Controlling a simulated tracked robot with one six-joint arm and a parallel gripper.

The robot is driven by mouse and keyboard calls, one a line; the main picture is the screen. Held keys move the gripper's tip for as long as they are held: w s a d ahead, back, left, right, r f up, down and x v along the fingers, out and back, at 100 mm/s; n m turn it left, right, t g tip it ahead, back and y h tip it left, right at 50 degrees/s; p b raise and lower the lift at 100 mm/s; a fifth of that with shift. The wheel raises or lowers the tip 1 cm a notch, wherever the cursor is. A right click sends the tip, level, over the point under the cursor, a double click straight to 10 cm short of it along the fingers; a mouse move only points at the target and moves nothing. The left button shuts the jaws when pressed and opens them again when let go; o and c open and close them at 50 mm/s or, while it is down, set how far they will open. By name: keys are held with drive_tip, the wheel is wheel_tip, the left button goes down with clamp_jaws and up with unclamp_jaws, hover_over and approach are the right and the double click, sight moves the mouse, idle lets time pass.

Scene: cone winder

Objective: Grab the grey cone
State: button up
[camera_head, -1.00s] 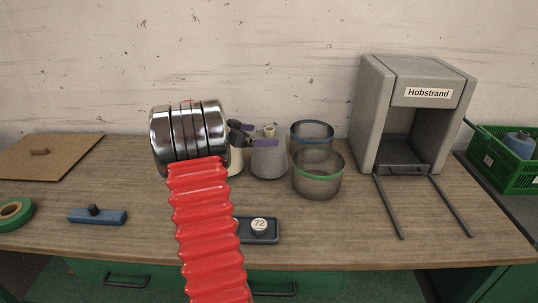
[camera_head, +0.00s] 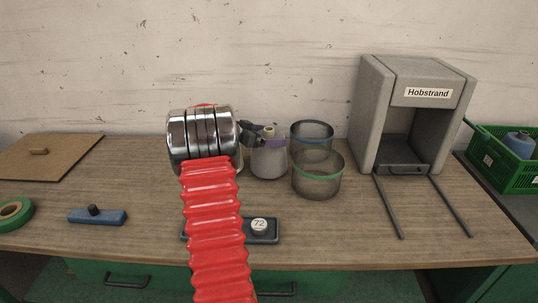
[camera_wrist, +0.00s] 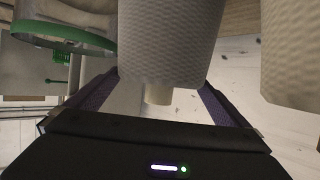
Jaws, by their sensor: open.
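The grey cone (camera_head: 268,163) stands on the workbench behind my red arm, left of two mesh containers, with its narrow pale tip up. In the wrist view the grey cone (camera_wrist: 172,38) fills the upper middle, its pale tip pointing down in the picture. My gripper (camera_wrist: 160,84) is open, with one purple-padded finger on each side of the cone's narrow end. Contact cannot be told. In the head view my gripper (camera_head: 271,139) is at the cone's upper part, and the wrist partly hides it.
A cream cone (camera_wrist: 292,50) stands close beside the grey one. The green-rimmed mesh container (camera_wrist: 62,32) is close on the other side; a blue-rimmed one (camera_head: 312,127) stands behind it. A grey Hobstrand machine (camera_head: 365,110) stands right. A tray (camera_head: 265,238) is in front.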

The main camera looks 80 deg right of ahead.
drive_tip(key=shift+c, duration=0.5)
drive_tip(key=c, duration=1.7)
drive_tip(key=shift+r, duration=0.1)
drive_tip(key=shift+c, duration=0.2)
drive_tip(key=shift+r, duration=0.1)
wheel_tip(320, 180, up, 10)
drive_tip(key=shift+f, duration=0.1)
